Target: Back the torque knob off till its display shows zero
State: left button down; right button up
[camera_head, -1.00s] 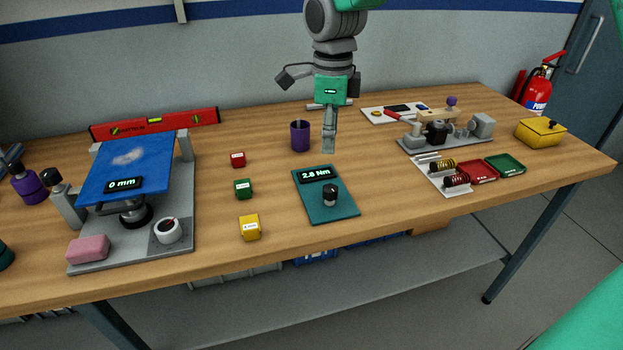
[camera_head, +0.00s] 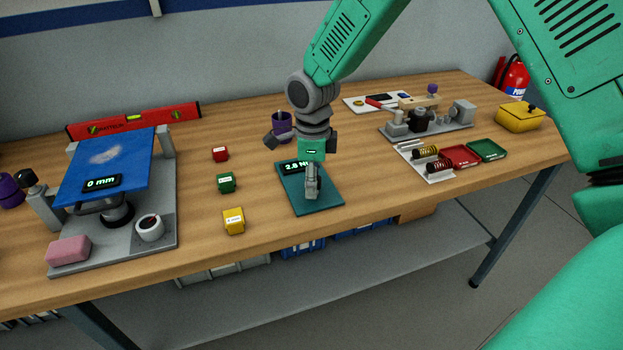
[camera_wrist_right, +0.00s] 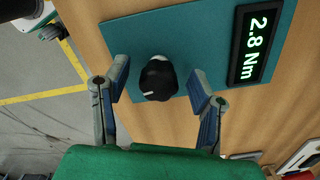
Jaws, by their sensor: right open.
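The torque knob (camera_wrist_right: 158,79) is black with a white mark and stands on a teal plate (camera_head: 326,204). In the right wrist view it sits between the two fingers of my open right gripper (camera_wrist_right: 158,95), with a gap on each side. In the head view my right gripper (camera_head: 312,190) is over the plate and hides the knob. The display (camera_wrist_right: 255,47) on the plate reads 2.8 Nm; in the head view the gripper partly covers it. My left gripper is not in view.
Yellow (camera_head: 234,221), green (camera_head: 226,183) and red (camera_head: 221,154) blocks stand left of the plate. A purple cup (camera_head: 281,126) is just behind my right gripper. A rig with a blue top (camera_head: 106,167) stands at left. A spring tray (camera_head: 428,162) is at right.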

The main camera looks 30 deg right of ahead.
jog(key=c, duration=1.1)
jog(key=shift+c, duration=0.2)
jog(key=shift+r, duration=0.1)
